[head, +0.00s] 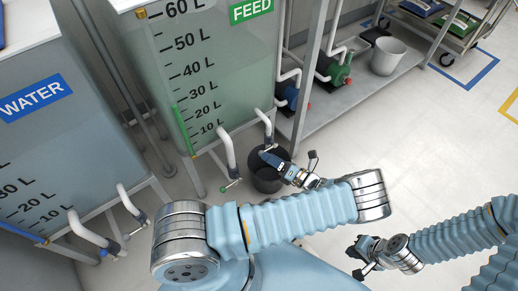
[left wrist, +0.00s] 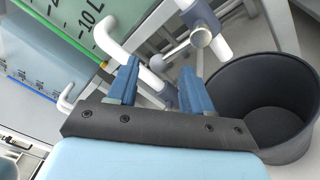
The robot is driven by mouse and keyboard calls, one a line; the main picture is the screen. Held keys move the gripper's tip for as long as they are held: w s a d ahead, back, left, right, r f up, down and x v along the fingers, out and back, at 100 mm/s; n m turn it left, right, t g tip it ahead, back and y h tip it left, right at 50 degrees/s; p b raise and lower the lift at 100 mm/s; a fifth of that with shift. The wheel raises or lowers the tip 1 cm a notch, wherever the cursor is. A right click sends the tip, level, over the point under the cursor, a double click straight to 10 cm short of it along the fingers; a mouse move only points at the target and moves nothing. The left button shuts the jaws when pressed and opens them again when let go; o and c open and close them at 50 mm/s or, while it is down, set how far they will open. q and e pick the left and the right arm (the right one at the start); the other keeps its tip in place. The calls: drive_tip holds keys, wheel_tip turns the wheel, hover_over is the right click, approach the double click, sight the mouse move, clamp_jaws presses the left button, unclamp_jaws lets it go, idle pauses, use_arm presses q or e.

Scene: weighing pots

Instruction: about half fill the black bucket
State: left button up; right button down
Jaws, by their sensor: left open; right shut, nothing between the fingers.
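The black bucket (head: 267,183) stands on the floor by the front of the FEED tank (head: 215,75). In the left wrist view the bucket (left wrist: 262,82) is on the right; its visible inside looks dark and empty. My left gripper (head: 266,153) is over the bucket near a white outlet pipe (head: 264,120). In the left wrist view the left gripper (left wrist: 157,75) is open, with pipework showing behind and between its fingers. A valve (left wrist: 200,37) on a white pipe is just beyond them. My right gripper (head: 359,258) is shut and empty, lower right, away from the bucket.
A second pipe with a green handle (head: 231,184) is left of the bucket. The WATER tank (head: 40,130) with its own pipes is at the left. A shelf (head: 350,95) holds pumps and a pale bucket (head: 388,56). The floor at the right is clear.

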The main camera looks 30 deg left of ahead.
use_arm(q)
drive_tip(key=a, duration=0.6)
drive_tip(key=shift+w, duration=0.2)
drive_tip(key=shift+a, duration=0.1)
